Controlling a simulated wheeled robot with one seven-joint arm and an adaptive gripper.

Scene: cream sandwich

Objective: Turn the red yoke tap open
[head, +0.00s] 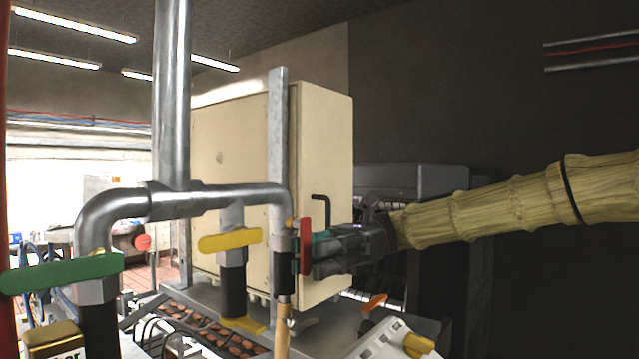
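A red tap handle (305,246) stands upright on the pipework, right of centre in the head view. It sits at the lower end of the short pipe that bends down from the horizontal pipe. My gripper (319,252) reaches in from the right, with its fingertips at the right side of the red handle. The fingertips are dark and small, with a teal patch at the upper one. I cannot tell whether they touch the handle or how far apart they are.
A yellow tap handle (230,240) and a green one (62,273) lie left on the same steel pipework (215,201). A cream cabinet (325,150) stands behind. A tray of brown round pieces (215,335) lies below. An orange-red handle (375,303) is lower right.

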